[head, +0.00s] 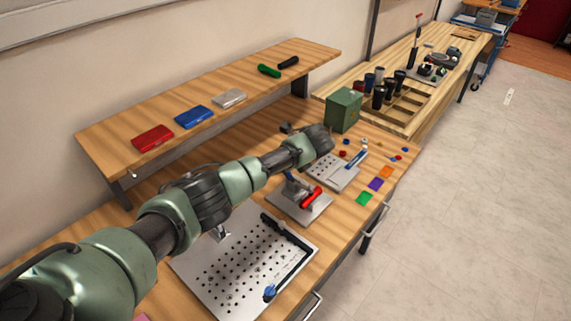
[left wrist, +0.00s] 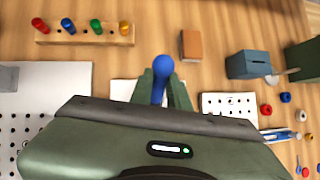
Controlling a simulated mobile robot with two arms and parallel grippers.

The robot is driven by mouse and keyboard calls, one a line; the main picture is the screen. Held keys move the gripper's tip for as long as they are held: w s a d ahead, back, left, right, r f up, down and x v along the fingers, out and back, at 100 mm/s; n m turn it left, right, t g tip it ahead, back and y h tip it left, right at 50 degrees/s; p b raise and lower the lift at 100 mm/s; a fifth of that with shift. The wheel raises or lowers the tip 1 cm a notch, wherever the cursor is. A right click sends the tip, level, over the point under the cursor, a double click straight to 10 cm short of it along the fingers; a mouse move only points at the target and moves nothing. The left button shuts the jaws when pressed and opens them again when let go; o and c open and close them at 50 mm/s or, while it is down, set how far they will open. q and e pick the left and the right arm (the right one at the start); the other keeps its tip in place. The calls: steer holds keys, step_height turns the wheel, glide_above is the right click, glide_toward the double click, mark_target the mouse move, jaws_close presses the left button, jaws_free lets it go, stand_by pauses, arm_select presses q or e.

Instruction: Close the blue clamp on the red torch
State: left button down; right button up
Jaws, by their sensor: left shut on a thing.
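The red torch (head: 313,197) lies on a small metal plate (head: 300,212) on the bench, beside a grey metal clamp body (head: 293,188). In the left wrist view a blue rounded handle (left wrist: 162,78) stands between the green fingers of my left gripper (left wrist: 161,92), which is shut on it. The red torch is not visible in that view, and my gripper's housing covers the lower part. In the head view my left arm crosses over the bench, and its gripper's fingers cannot be made out. My right gripper is in neither view.
A large perforated plate (head: 215,278) lies nearest, and a smaller one (head: 326,170) lies beyond. A green box (head: 344,109) stands at the back. Coloured tiles (head: 376,184) lie along the front edge. A raised shelf (head: 250,75) holds several cases.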

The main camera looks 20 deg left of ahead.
arm_select(q)
steer(key=shift+r, duration=0.1)
steer(key=c, duration=1.3)
jaws_free()
steer(key=shift+c, duration=0.2)
steer(key=b+v, duration=0.1)
steer(key=v, duration=0.6)
steer(key=shift+r, duration=0.25)
steer(key=shift+s+d, duration=0.1)
steer(key=shift+d, duration=0.05)
